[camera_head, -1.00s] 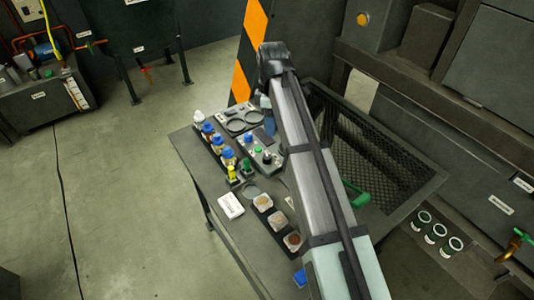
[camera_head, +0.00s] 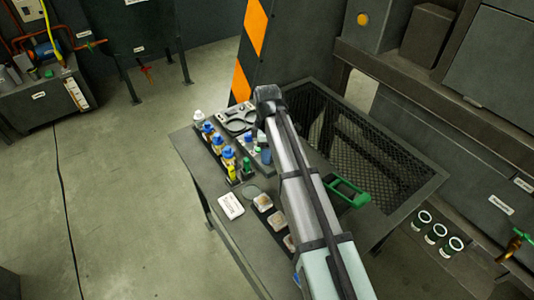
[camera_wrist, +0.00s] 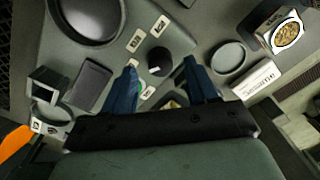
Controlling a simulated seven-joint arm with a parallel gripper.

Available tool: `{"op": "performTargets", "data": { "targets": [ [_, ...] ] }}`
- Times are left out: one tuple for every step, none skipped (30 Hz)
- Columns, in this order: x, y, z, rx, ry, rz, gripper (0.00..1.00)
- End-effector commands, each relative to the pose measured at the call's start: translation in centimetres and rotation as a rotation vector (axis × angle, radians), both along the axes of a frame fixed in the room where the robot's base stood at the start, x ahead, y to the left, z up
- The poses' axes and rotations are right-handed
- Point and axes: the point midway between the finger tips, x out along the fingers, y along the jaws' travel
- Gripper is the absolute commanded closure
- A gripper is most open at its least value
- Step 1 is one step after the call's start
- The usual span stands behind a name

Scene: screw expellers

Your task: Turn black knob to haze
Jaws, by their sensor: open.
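The black knob (camera_wrist: 158,62) is a round dark cap with a white mark, on a grey panel in the wrist view. Several small white labels (camera_wrist: 135,40) surround it; their words are too blurred to read. My gripper (camera_wrist: 161,66) is open, with one blue finger on each side of the knob and visible gaps between.
Blue-capped bottles (camera_head: 217,140) stand in a row left of the panel. A white labelled box (camera_head: 231,205) and sample dishes (camera_head: 263,202) lie nearer. A green-handled mesh basket (camera_head: 349,190) is at right. A large dark round dish (camera_wrist: 88,14) sits near the panel.

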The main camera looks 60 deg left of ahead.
Motion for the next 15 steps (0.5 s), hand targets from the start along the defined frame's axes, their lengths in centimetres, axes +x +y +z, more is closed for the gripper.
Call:
{"op": "performTargets", "data": {
  "targets": [
    [0.0,-0.1,-0.5,-0.001,0.001,0.000,0.42],
    [0.0,-0.1,-0.7,-0.001,0.001,0.000,0.42],
    [0.0,-0.1,-1.0,-0.001,0.001,0.000,0.42],
    [0.0,-0.1,-1.2,-0.001,0.001,0.000,0.42],
    [-0.1,-0.1,-1.4,-0.001,0.001,0.000,0.42],
    [-0.1,-0.1,-1.5,0.000,0.000,0.000,0.42],
    [-0.1,-0.1,-1.6,0.000,0.000,0.000,0.42],
    [-0.1,-0.1,-1.7,0.000,0.000,0.000,0.42],
    [-0.1,-0.1,-1.7,0.000,0.000,0.000,0.42],
    [-0.1,-0.1,-1.7,0.000,0.000,0.000,0.42],
    [-0.1,-0.1,-1.7,0.000,0.000,0.000,0.42],
    [-0.1,-0.1,-1.7,0.000,0.000,0.000,0.42],
    [-0.1,-0.1,-1.7,0.000,0.000,0.000,0.42],
    [-0.1,-0.1,-1.7,0.000,0.000,0.000,0.42],
    [-0.1,-0.1,-1.7,0.000,0.000,0.000,0.42]
  ]
}}
